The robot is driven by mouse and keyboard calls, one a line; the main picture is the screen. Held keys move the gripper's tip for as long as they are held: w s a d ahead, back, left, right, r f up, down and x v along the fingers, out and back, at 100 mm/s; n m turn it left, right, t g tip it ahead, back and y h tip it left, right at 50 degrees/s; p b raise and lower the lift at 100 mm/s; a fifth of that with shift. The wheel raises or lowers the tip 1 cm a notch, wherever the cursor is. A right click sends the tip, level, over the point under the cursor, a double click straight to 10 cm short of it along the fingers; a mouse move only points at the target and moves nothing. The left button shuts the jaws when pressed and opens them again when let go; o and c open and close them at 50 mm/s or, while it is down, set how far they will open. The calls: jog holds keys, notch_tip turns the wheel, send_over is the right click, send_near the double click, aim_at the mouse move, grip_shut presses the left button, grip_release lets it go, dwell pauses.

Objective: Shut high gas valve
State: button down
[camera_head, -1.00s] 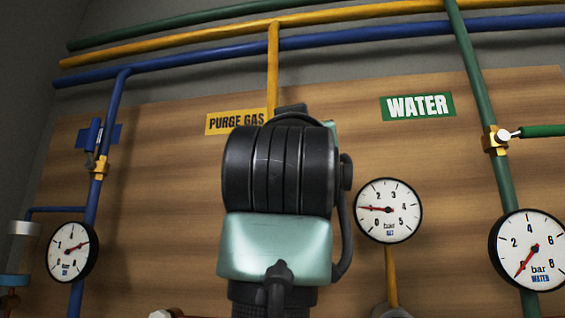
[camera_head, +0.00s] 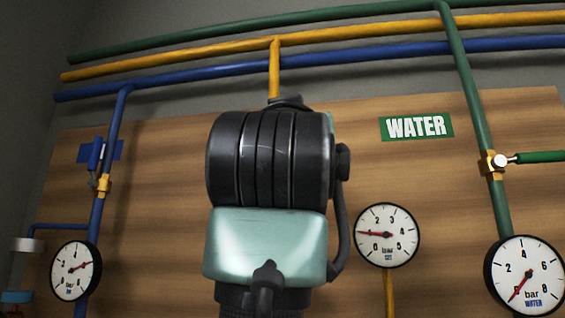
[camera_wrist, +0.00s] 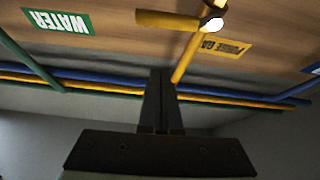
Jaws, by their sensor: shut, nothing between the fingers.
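The gas valve's yellow handle (camera_wrist: 168,19) shows at the top of the upside-down wrist view, with its bright bolt head (camera_wrist: 212,24). The handle lies across the line of the yellow gas pipe (camera_wrist: 189,57). My gripper (camera_wrist: 161,72) is shut and empty; its fingertips are beside the pipe and apart from the handle. In the head view my own wrist hides the valve and my fingers; only the upper yellow pipe (camera_head: 274,68) shows above it. The gas gauge (camera_head: 387,235) is right of my wrist, its needle low on the scale.
A green-handled water valve (camera_head: 497,162) and a water gauge (camera_head: 525,275) are at right. A blue-handled valve (camera_head: 101,160) and gauge (camera_head: 76,271) are at left. The PURGE GAS sign (camera_wrist: 225,46) shows in the wrist view. Horizontal pipes (camera_head: 330,56) run above the wooden board.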

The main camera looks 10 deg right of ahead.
jog(key=b+v, duration=0.3)
jog(key=v, duration=0.4)
jog(key=shift+f, duration=0.4)
jog(key=shift+w, duration=0.1)
jog(key=s+a+f+n+t+y, duration=0.1)
jog(key=s+a+f+t+y, duration=0.1)
jog(key=f, duration=0.8)
jog(key=s+a+f+n+t+y, duration=0.1)
jog(key=s+a+f+t+y, duration=0.1)
jog(key=f, duration=0.8)
jog(key=s+a+y, duration=0.1)
jog(key=s+y, duration=0.1)
jog(key=s, duration=0.1)
jog(key=shift+s+a, duration=0.35)
jog(key=shift+a, duration=0.05)
